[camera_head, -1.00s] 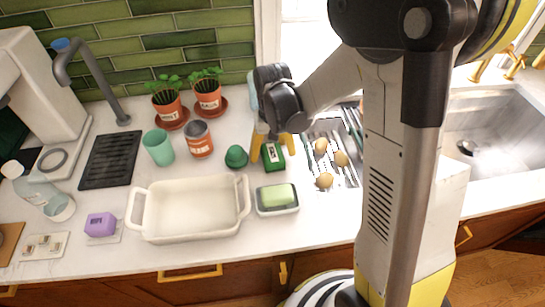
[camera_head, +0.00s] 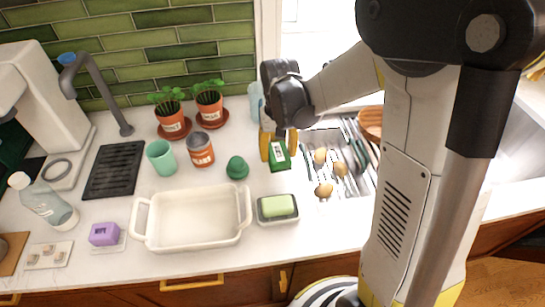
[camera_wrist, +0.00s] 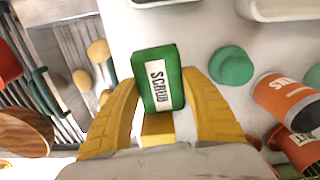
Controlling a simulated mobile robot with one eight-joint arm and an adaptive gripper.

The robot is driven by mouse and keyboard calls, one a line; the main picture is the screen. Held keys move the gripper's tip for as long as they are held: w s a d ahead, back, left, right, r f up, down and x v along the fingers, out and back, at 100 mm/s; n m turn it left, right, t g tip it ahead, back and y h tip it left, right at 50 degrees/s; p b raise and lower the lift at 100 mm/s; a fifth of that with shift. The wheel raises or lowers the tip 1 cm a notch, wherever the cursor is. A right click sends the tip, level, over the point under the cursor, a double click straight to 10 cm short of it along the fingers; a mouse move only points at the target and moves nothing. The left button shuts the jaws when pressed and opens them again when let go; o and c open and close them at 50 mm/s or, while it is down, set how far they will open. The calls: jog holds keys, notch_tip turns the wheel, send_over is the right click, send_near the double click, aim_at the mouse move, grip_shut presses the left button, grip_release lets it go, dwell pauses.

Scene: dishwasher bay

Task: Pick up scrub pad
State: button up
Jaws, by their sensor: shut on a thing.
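The scrub pad (camera_wrist: 158,80) is a green block with a white label reading "SCRUB". In the wrist view it sits between the yellow fingers of my gripper (camera_wrist: 160,100), which is shut on it. In the head view the scrub pad (camera_head: 279,154) hangs at the tips of my gripper (camera_head: 279,145), just left of the cutlery rack. It appears a little above the counter, though the gap is hard to judge. My wrist hides part of the fingers from above.
A green domed object (camera_head: 237,167) stands left of the pad. A soap dish with a green bar (camera_head: 278,206) and a white baking dish (camera_head: 193,218) lie in front. Potted herbs (camera_head: 210,103) and an orange can (camera_head: 200,150) stand behind left.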

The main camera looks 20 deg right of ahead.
jog(key=s+d+r+p, duration=0.2)
jog(key=d+r, duration=0.4)
jog(key=d, duration=0.4)
jog(key=shift+s, duration=0.1)
